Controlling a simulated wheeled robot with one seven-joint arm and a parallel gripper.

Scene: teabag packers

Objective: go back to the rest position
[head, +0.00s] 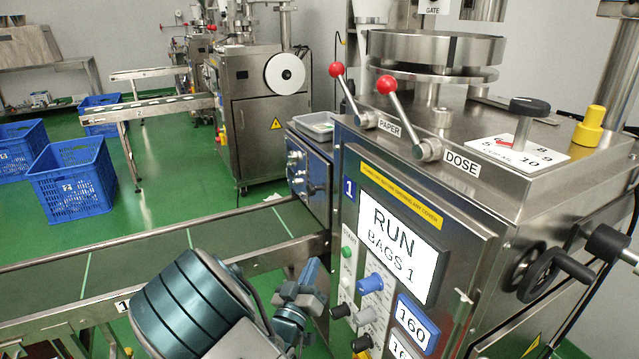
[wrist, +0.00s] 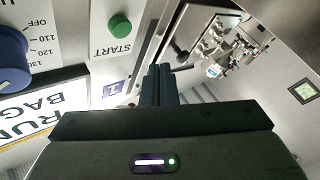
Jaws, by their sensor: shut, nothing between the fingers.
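My gripper (head: 312,270) is at the lower middle of the head view, in front of and left of the machine's control panel. In the wrist view its fingers (wrist: 158,75) are together, with nothing between them. They appear apart from the green START button (wrist: 120,25), which also shows in the head view (head: 347,253). The display (head: 400,240) reads RUN, BAGS 1.
The steel teabag machine (head: 470,195) fills the right side, with red-knobbed PAPER (head: 337,70) and DOSE (head: 387,85) levers on top. A conveyor (head: 200,235) runs to the left. Blue crates (head: 72,180) stand on the green floor further back.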

